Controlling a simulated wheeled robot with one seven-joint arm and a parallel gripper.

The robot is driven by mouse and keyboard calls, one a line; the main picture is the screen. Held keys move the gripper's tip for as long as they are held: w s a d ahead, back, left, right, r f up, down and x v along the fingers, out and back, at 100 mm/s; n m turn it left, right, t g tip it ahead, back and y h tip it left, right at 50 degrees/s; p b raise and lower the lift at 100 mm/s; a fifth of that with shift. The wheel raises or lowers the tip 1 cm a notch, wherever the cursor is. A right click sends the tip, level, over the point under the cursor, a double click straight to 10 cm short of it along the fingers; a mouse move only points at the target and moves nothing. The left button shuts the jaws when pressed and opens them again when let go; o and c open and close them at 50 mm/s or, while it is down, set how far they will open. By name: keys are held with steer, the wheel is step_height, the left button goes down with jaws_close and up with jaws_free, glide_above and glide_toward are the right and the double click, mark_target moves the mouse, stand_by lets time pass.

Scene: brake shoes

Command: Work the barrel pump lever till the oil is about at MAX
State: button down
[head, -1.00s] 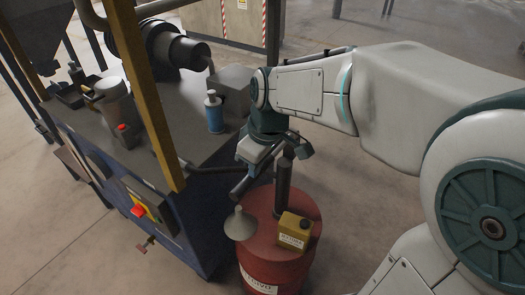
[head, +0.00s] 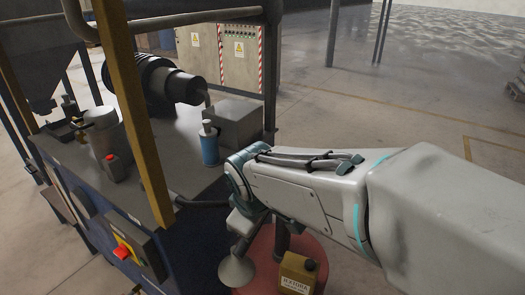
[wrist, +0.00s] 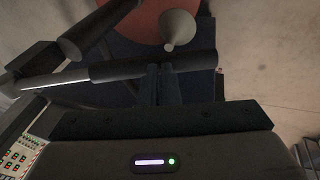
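The red oil drum (head: 312,250) stands at the lower middle of the head view, partly behind my arm. The dark pump column (head: 282,238) rises from it. The pump's dark lever grip (wrist: 195,62) crosses the wrist view horizontally. My gripper (wrist: 163,72) has its two fingers close together, with their tips at the lever grip; they look shut and appear to meet it rather than wrap it. Contact is hard to confirm. In the head view my gripper (head: 245,225) is low beside the column, mostly hidden. No oil level or MAX mark can be made out.
A grey funnel (head: 237,271) and a yellow oil can (head: 299,272) sit on the drum top. The blue machine bench (head: 195,240) with a yellow post (head: 135,110) is at left, carrying a blue bottle (head: 209,145). Open floor lies to the right.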

steer(key=shift+s+d+f, duration=0.2)
steer(key=shift+f, duration=0.35)
steer(key=p+v, duration=0.4)
steer(key=v, duration=1.1)
steer(key=shift+a, duration=0.5)
steer(key=shift+f, duration=0.1)
